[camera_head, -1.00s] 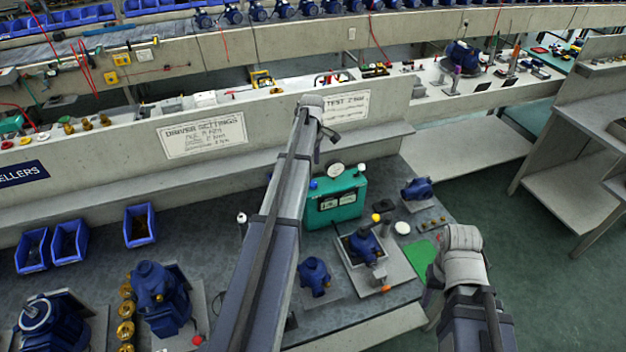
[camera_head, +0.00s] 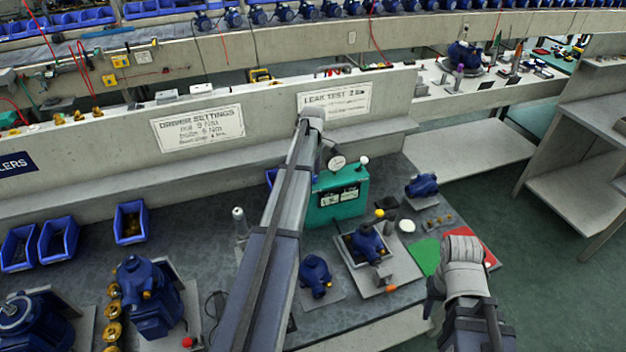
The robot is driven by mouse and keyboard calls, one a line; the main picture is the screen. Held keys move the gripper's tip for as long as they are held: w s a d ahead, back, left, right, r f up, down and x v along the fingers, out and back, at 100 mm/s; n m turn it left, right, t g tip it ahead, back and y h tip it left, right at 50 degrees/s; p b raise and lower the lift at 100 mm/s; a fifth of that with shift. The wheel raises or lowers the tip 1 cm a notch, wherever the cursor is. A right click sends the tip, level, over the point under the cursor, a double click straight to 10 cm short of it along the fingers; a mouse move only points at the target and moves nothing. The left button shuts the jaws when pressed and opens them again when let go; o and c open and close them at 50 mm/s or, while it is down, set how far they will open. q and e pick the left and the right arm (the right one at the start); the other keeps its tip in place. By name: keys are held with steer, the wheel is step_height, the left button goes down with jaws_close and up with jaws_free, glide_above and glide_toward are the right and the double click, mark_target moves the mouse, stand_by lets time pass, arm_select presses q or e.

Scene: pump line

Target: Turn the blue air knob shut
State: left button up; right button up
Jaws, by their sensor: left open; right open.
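The teal leak-test box (camera_head: 350,205) stands on the bench under the "LEAK TEST 2" sign. A round white gauge (camera_head: 337,163) and a white knob (camera_head: 364,160) sit on its top. The blue air knob, at the box's top left edge, is mostly or wholly covered by my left arm and I cannot make it out clearly. My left gripper (camera_head: 326,152) is open, pointing down just above and behind the box's left top, beside the gauge; its fingers are small and partly hidden. My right gripper (camera_head: 432,298) is open and empty at the bench's right front edge.
A blue pump (camera_head: 367,243) sits on a plate before the box, with a smaller one (camera_head: 315,274) to its left. A green mat (camera_head: 426,256) and red mat (camera_head: 477,245) lie at right. A concrete wall with signs (camera_head: 197,128) runs behind.

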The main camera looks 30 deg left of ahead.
arm_select(q)
steer(key=shift+c, duration=0.3)
jaws_close()
stand_by(0.3)
